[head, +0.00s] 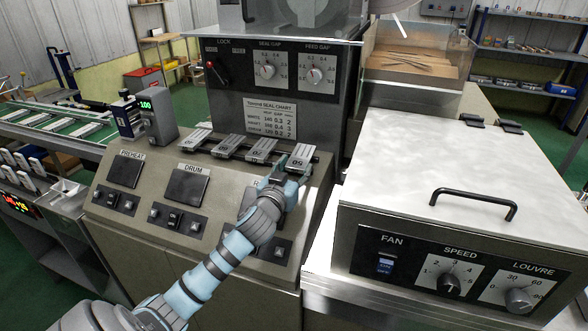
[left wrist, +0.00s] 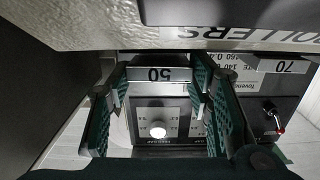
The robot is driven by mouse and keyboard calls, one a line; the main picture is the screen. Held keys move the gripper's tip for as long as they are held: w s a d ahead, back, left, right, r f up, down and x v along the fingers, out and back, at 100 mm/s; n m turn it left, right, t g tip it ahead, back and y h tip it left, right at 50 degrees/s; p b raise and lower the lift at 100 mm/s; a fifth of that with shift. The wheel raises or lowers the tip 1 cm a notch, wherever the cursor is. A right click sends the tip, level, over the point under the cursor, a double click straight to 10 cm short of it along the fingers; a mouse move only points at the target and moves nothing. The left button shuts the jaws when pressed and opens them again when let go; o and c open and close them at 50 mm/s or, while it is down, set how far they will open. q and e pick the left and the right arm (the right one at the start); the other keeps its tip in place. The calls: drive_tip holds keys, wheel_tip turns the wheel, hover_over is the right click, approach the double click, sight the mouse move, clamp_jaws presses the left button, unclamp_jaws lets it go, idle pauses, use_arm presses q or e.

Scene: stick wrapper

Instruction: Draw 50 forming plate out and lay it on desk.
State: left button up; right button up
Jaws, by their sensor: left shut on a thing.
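The 50 forming plate (head: 299,160) is the rightmost of several flat grey plates on top of the sloped console. Its number label reads upside down in the left wrist view (left wrist: 158,75). My left gripper (head: 285,173) reaches up from the front and is shut on the near end of this plate. In the left wrist view the green-padded fingers (left wrist: 162,88) stand on either side of the 50 label. The plate's far end still lies along the slot row beside the 70 plate (head: 260,150). My right gripper is not in view.
The desk-like console (head: 120,205) has PREHEAT and DRUM panels. A seal chart (head: 269,118) and dials are behind the plates. A grey device showing 100 (head: 150,118) stands left.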

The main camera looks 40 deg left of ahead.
use_arm(q)
drive_tip(key=shift+s+f, duration=0.1)
drive_tip(key=shift+f, duration=0.15)
drive_tip(key=o, duration=1.5)
drive_tip(key=shift+s, duration=0.1)
drive_tip(key=v, duration=1.1)
drive_tip(key=shift+s+d, duration=0.2)
drive_tip(key=shift+s, duration=0.15)
